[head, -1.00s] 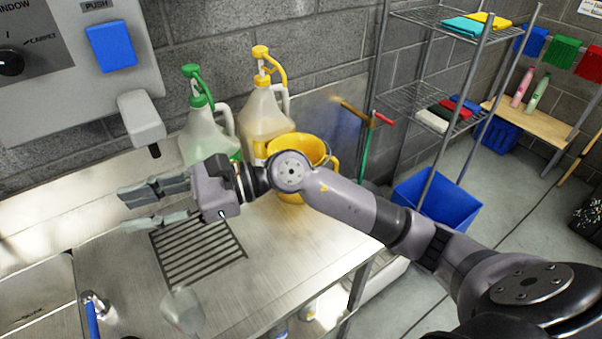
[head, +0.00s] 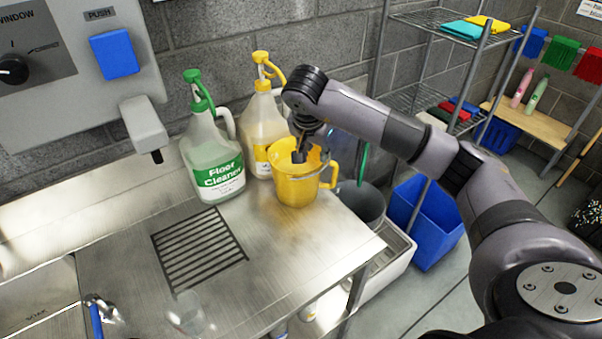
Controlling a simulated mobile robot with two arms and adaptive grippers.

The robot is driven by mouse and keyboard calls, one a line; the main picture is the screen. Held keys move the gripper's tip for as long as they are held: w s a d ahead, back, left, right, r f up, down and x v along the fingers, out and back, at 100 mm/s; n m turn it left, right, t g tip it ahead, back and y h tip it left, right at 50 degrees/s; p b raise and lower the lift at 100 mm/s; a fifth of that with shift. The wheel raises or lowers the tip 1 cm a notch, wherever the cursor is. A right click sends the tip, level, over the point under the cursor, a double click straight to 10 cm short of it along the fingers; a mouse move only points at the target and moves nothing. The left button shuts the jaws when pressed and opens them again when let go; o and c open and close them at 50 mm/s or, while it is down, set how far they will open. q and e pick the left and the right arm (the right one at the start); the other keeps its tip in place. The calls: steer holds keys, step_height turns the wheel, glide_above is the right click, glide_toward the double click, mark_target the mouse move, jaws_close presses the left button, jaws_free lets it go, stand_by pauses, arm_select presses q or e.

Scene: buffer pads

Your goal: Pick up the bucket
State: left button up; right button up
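A yellow jug-like bucket (head: 294,190) with a side handle stands upright on the steel counter, in front of a bottle with a yellow pump. My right gripper (head: 299,157) points down at the jug's mouth, with dark finger parts seen against its inside. Whether the fingers touch the wall or are closed on it cannot be told. A dark grey bucket (head: 362,203) stands lower, beyond the counter's right edge, partly hidden by my arm and the jug.
A green-capped floor cleaner bottle (head: 214,160) and a yellow-pump bottle (head: 258,120) stand left of and behind the jug. A slotted drain (head: 198,248) lies in the counter. A blue bin (head: 436,225) and a wire shelf (head: 425,98) are at right.

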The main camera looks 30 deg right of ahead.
steer(key=p, duration=0.2)
glide_above(317, 177)
steer(key=a, duration=0.1)
steer(key=f, duration=0.4)
steer(key=s+f, duration=0.1)
steer(key=shift+a+f, duration=0.1)
steer(key=shift+f, duration=0.3)
steer(key=shift+w+f, duration=0.1)
steer(key=shift+f, duration=0.15)
steer(key=p+x, duration=0.2)
steer(key=x, duration=0.2)
steer(key=shift+d+f, duration=0.2)
steer(key=shift+f, duration=0.15)
steer(key=shift+w, duration=0.1)
steer(key=shift+c, duration=0.5)
jaws_close()
steer(key=shift+w+r, duration=0.15)
